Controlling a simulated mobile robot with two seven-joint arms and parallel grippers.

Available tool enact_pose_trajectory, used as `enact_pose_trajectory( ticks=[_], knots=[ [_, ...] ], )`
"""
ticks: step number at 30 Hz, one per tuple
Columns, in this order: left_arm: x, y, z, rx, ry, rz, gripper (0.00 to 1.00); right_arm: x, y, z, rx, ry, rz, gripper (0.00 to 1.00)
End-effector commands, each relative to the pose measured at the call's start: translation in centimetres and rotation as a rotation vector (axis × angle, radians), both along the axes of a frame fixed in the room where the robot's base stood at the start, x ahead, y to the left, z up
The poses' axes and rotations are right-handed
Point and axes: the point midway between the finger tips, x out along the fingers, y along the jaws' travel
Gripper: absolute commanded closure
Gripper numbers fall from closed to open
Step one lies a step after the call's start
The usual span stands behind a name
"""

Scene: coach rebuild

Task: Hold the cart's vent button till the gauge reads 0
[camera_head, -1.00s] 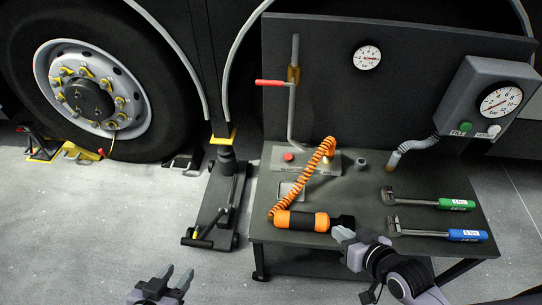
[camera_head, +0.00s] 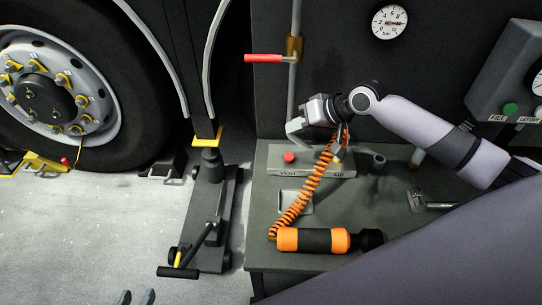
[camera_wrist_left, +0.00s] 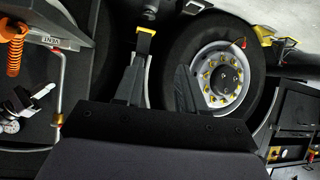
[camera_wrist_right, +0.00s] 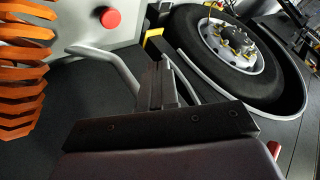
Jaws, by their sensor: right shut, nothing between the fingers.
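The red vent button (camera_head: 289,157) sits on a grey box (camera_head: 312,173) labelled VENT and AIR on the cart. My right gripper (camera_head: 294,127) is shut and empty, above the button and apart from it. In the right wrist view, the button (camera_wrist_right: 110,18) shows at the top, past the closed fingertips (camera_wrist_right: 162,62). The round gauge (camera_head: 389,22) on the cart's back panel has a red needle pointing right, off the 0; its exact reading is too small to tell. My left gripper (camera_head: 136,298) is open at the bottom edge, far from the cart.
An orange coiled hose (camera_head: 301,200) runs from the box to an orange and black tool (camera_head: 312,240) on the cart top. A red-handled lever (camera_head: 265,58) sticks out above the box. A floor jack (camera_head: 205,220) stands left of the cart, beside the wheel (camera_head: 50,90).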

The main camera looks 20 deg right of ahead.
Motion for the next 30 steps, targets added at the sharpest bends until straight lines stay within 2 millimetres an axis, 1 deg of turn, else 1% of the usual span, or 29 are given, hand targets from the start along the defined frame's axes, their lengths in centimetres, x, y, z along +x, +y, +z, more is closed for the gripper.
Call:
enact_pose_trajectory(
  ticks=[1, 5, 17, 23, 27, 30],
  knots=[
    [0.0, -0.1, -0.5, -0.001, -0.002, -0.002, 0.6, 0.2, -0.5, -0.1, 0.001, 0.006, -0.008, 1.0],
    [0.1, -0.1, -0.6, -0.002, -0.003, -0.003, 0.6, 0.4, -1.0, 0.4, 0.009, 0.02, -0.018, 1.0],
    [0.1, -0.2, -0.5, -0.003, -0.005, -0.004, 0.6, 0.5, -1.0, 0.4, 0.011, 0.02, -0.019, 1.0],
    [0.4, -0.9, -0.7, -0.006, -0.029, -0.02, 0.6, 0.5, -1.0, -0.8, 0.011, 0.02, -0.019, 1.0],
    [0.9, -1.9, -0.2, -0.013, -0.069, -0.046, 0.6, 0.5, -1.0, -2.2, 0.01, 0.019, -0.018, 1.0],
    [1.3, -2.7, -0.5, -0.059, -0.074, -0.056, 0.6, 0.5, -1.0, -3.0, 0.01, 0.019, -0.018, 1.0]
  ],
)
